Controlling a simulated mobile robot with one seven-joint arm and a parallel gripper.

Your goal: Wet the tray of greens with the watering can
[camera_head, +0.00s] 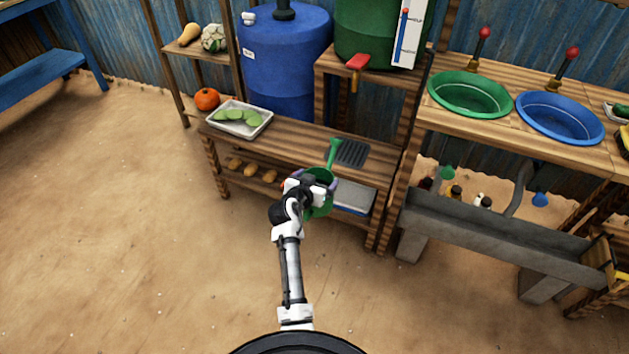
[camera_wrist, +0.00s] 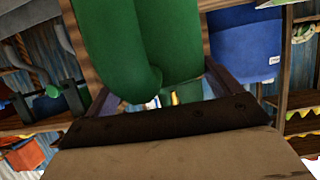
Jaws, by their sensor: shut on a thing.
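The green watering can (camera_head: 318,208) is in my gripper (camera_head: 318,186) at the front edge of the low wooden bench. Its spout (camera_head: 333,152) points toward the back of the bench. My gripper is shut on the can and hides part of it. In the wrist view the green can (camera_wrist: 165,45) fills the upper middle, between the fingers. The white tray (camera_head: 262,124) with green leaves (camera_head: 237,117) sits on the left end of the bench, to the left of the can and apart from it.
An orange pumpkin (camera_head: 207,98) sits beside the tray. A dark slotted mat (camera_head: 352,153) lies on the bench (camera_head: 290,138) right of the spout. A green barrel with a red tap (camera_head: 358,62) stands behind, and a blue barrel (camera_head: 285,60) stands behind the bench. Open sandy floor lies at left.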

